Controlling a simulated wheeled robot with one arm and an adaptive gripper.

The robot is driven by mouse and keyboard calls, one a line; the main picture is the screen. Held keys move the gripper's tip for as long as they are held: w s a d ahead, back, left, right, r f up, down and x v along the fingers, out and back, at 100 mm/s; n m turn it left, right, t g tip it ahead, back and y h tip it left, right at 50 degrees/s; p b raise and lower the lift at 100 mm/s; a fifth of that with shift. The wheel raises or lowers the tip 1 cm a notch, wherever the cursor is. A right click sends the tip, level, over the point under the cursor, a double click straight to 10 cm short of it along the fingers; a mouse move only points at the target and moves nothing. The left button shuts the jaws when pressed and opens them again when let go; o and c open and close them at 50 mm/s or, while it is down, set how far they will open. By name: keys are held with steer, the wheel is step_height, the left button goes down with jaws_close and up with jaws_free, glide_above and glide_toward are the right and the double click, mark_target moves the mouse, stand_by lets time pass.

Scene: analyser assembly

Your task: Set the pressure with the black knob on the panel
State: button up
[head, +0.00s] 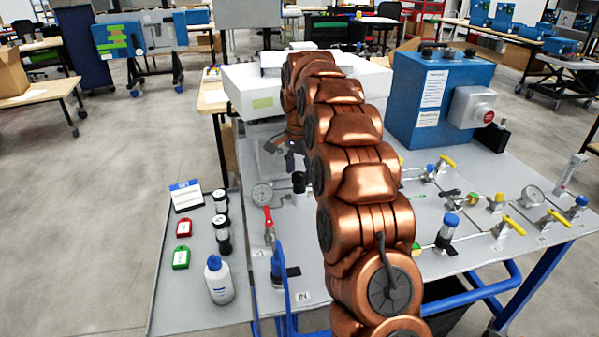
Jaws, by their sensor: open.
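A black knob (299,182) stands on the grey panel (240,180), just right of a round pressure gauge (262,193). It is partly beside my copper arm, which crosses the middle of the head view. My gripper (281,158) is dark and small in this view, just above and behind the knob, in front of the white box. Its fingers are open and I see nothing between them. It looks apart from the knob, but the exact gap cannot be told. My arm hides the middle of the panel.
A red-handled valve (269,225), a white bottle (219,280) and dark-capped cylinders (222,235) are on the left. A blue box (437,95) stands at the back right. Yellow-handled valves (514,225) and another gauge (531,196) are on the right. A white box (240,90) is behind.

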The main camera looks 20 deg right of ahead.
mark_target(299, 175)
step_height(299, 175, up, 7)
steer(key=shift+f, duration=0.2)
steer(key=shift+r, duration=0.35)
steer(key=shift+s+r, duration=0.1)
steer(key=shift+r, duration=0.05)
stand_by(0.6)
steer(key=s+a+r+n+g+p, duration=0.1)
steer(key=s+a+r+n+p, duration=0.3)
steer(key=s, duration=0.6)
steer(key=s+a+r+n+p, duration=0.15)
steer(key=s+a+n, duration=0.35)
steer(key=s, duration=0.5)
steer(key=s+a+f+n+p, duration=0.2)
steer(key=s, duration=1)
steer(key=s+a+f+n+p, duration=0.2)
steer(key=s+f+n, duration=0.1)
steer(key=s, duration=1)
steer(key=shift+s+a+n+g, duration=0.2)
steer(key=shift+n+g, duration=0.1)
steer(key=shift+g, duration=0.1)
